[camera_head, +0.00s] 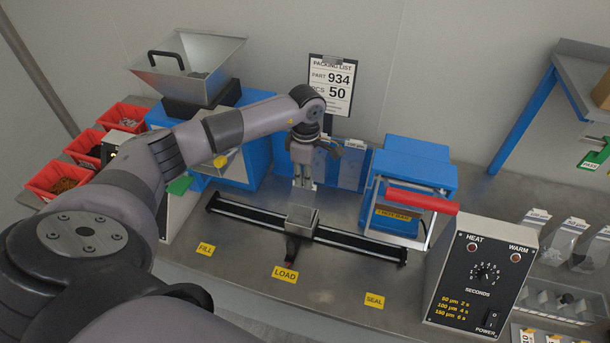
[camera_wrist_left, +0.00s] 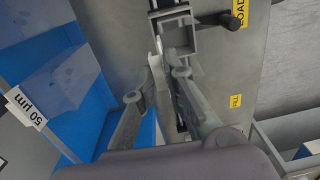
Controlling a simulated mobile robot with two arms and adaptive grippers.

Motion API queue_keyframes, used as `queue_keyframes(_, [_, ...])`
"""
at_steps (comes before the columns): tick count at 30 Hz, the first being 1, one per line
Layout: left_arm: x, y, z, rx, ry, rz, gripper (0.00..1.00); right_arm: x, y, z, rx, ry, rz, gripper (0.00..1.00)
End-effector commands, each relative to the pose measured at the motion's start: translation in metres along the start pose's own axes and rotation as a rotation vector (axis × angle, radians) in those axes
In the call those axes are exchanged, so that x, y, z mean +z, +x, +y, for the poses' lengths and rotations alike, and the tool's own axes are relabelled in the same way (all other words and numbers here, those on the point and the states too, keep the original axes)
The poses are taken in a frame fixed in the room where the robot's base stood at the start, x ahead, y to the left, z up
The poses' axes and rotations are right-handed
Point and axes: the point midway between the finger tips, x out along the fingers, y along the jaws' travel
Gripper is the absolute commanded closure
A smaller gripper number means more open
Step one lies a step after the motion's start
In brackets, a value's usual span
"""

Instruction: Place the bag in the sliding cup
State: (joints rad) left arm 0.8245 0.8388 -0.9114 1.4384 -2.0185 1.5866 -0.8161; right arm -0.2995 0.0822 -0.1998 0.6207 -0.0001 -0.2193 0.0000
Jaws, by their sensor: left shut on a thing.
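My left gripper (camera_head: 303,182) points down just behind and above the sliding cup (camera_head: 302,219). It is shut on a thin pale piece, which I take to be the top of the bag (camera_head: 308,184). In the left wrist view the bag (camera_wrist_left: 157,70) shows as a small whitish patch between the fingers of my left gripper (camera_wrist_left: 166,66), and most of it is hidden or too clear to see. The sliding cup (camera_wrist_left: 177,42), a square open metal box, is just beyond the fingertips. My right gripper is not in view.
The cup rides on a dark rail (camera_head: 245,211) at the LOAD label (camera_head: 285,274). A blue sealer with a red handle (camera_head: 408,199) stands right, a hopper (camera_head: 187,70) left. A blue bag bin (camera_wrist_left: 92,110) labelled 50 µm is behind the gripper.

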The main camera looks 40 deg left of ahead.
Motion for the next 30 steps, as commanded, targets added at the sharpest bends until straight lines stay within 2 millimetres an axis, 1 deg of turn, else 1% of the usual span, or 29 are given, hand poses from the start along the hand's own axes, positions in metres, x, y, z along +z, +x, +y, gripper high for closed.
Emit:
queue_keyframes(3, [0.000, 0.005, 0.000, 0.000, 0.000, 0.000, 1.00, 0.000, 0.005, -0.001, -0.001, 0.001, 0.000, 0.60])
queue_keyframes(4, [0.000, 0.004, 0.000, 0.000, 0.000, 0.000, 0.87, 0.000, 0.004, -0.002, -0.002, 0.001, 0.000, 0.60])
queue_keyframes(12, [0.000, 0.003, 0.000, 0.000, -0.001, 0.000, 0.69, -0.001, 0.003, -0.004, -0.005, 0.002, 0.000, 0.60])
queue_keyframes(20, [0.000, 0.003, 0.000, 0.000, -0.001, 0.000, 0.68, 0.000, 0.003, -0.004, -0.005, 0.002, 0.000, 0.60])
queue_keyframes(24, [0.000, -0.004, 0.000, 0.000, -0.001, 0.000, 0.68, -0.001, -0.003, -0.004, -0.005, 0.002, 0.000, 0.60])
queue_keyframes(25, [0.000, -0.004, 0.001, 0.002, 0.000, -0.001, 0.68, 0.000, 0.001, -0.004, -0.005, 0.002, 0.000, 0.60])
queue_keyframes(26, [0.000, -0.007, 0.001, 0.004, -0.001, -0.001, 0.68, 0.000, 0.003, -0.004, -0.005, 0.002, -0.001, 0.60])
queue_keyframes(30, [0.000, -0.033, 0.002, 0.006, 0.001, -0.001, 0.68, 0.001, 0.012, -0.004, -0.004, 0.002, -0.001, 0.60])
